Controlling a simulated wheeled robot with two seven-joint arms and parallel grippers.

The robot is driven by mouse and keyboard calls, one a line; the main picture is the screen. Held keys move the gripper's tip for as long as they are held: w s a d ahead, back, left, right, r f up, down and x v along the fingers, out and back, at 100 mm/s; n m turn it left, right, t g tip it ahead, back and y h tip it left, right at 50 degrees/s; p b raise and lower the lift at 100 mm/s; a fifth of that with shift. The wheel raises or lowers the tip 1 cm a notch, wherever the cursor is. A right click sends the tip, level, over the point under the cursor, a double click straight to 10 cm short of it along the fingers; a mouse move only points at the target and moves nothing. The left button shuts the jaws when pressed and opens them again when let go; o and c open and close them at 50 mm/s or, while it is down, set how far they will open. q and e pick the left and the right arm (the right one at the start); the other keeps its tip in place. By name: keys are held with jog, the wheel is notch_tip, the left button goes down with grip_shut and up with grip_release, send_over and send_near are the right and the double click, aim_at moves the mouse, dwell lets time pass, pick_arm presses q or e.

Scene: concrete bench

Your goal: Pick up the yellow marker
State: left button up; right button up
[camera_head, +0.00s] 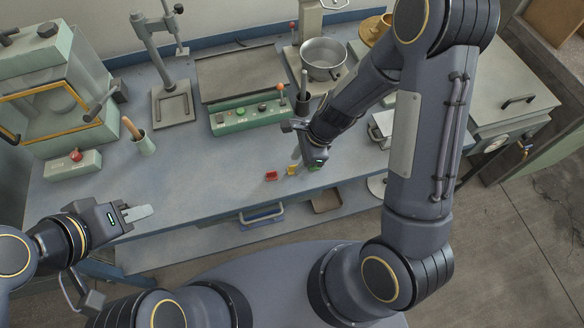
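A small yellow object (292,170), which looks like the yellow marker, is on the blue bench top near its front edge, just right of a small red object (271,176). My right gripper (296,157) reaches down right at the yellow object. One pale finger shows just above it, and the gripper body hides part of the area. I cannot tell whether the fingers touch it or how wide they are apart. My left gripper (137,212) is at the front left, away from both objects, with its pale fingers seen edge-on and nothing visible in them.
A green switch box (73,167) is at the left. The bench's front left middle (200,185) is clear.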

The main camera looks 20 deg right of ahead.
aim_at(293, 169)
jog(key=x, duration=0.2)
jog(key=shift+a+f, duration=0.15)
jog(key=shift+f, duration=0.1)
grip_shut()
jog(key=shift+r, duration=0.15)
